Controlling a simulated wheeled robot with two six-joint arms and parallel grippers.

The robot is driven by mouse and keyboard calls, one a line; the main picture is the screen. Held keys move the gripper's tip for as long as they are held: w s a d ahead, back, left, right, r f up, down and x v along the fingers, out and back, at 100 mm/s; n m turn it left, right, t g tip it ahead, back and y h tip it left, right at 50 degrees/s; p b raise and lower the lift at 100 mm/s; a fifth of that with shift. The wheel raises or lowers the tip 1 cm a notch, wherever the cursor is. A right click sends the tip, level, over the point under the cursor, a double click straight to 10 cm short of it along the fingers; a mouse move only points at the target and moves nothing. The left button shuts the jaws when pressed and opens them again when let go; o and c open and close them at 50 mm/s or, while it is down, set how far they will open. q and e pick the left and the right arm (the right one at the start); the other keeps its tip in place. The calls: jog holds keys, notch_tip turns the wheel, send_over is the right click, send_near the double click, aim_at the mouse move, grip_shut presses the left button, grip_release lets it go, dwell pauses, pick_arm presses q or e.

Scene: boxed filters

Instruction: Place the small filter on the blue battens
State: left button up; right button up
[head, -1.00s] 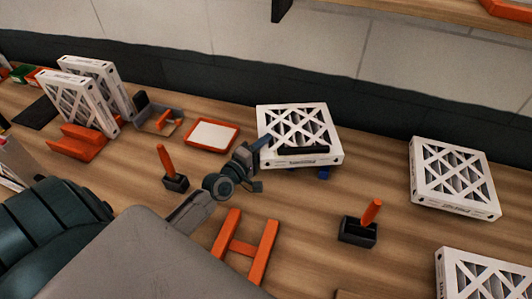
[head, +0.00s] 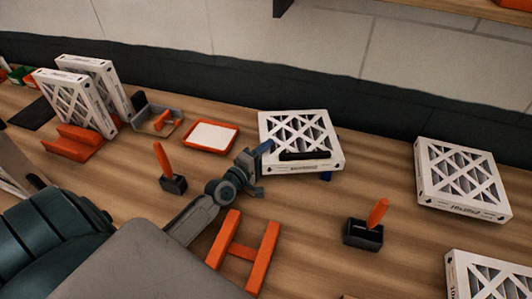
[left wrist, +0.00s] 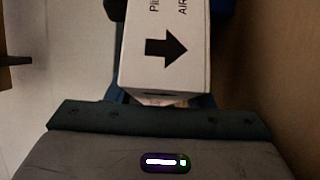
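The small filter (head: 296,132), a white box with a lattice face, lies flat over the blue battens (head: 326,176). Only small blue ends show under its right side; the rest is hidden. My left gripper (head: 303,157) reaches in from the left, with one dark finger lying across the filter's top near its front edge. The lower finger is hidden in the head view. In the left wrist view, the filter's white side with a black arrow (left wrist: 165,48) sits between the fingers, close to the palm. I cannot tell whether the filter rests fully on the battens. My right gripper is out of view.
An orange tray (head: 210,136), a grey bin (head: 158,120), black blocks with orange handles (head: 173,183) (head: 363,233) and an orange H-shaped frame (head: 244,252) surround the arm. More filters lie right (head: 460,180).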

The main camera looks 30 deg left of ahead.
pick_arm(q)
jog(key=shift+o, duration=1.1)
jog(key=shift+r, duration=0.25)
jog(key=s, duration=0.4)
jog(key=s+a, duration=0.1)
jog(key=s, duration=0.7)
jog(key=shift+a+p, duration=0.3)
jog(key=shift+f, duration=0.1)
